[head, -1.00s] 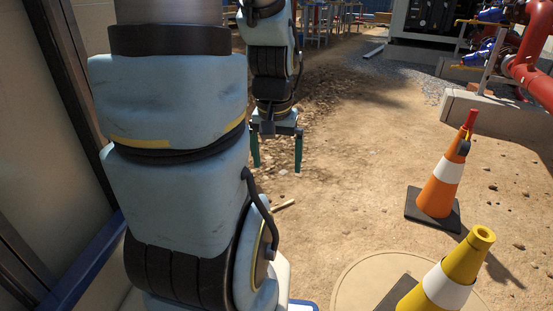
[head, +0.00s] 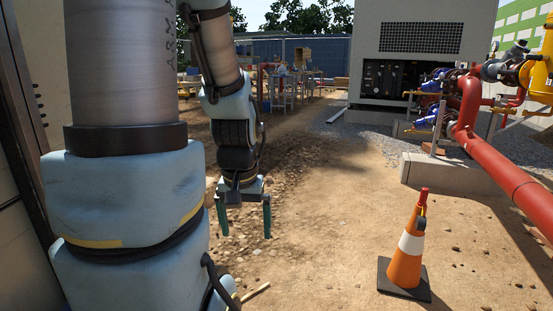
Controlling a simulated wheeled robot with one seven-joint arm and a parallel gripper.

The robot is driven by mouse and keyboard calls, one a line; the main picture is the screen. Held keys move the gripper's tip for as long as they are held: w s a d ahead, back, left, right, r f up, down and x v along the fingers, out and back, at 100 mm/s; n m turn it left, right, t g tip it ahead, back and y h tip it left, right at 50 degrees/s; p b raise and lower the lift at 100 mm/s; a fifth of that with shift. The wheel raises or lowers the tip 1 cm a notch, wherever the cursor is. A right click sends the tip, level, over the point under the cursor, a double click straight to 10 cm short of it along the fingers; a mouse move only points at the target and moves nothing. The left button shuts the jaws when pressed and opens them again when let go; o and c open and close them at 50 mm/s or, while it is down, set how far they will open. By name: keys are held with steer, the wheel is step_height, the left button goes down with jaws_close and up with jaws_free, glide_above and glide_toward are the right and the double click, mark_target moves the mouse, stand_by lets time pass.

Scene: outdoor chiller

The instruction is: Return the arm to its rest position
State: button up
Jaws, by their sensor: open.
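My gripper (head: 244,218) hangs from the end of my arm, left of the picture's middle in the head view. Its two green fingers point down and stand well apart, with nothing between them. It is above bare, stony dirt. My arm (head: 130,190) fills the left side of the view and hides part of the ground and wall behind it.
An orange traffic cone (head: 406,257) stands at lower right. Red pipes (head: 500,170) with blue valves run above a concrete block (head: 452,174) at right. A grey chiller unit (head: 420,45) is behind. A wall (head: 22,250) is close at left. The middle dirt is clear.

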step_height(320, 180, up, 20)
steer(key=p, duration=1.7)
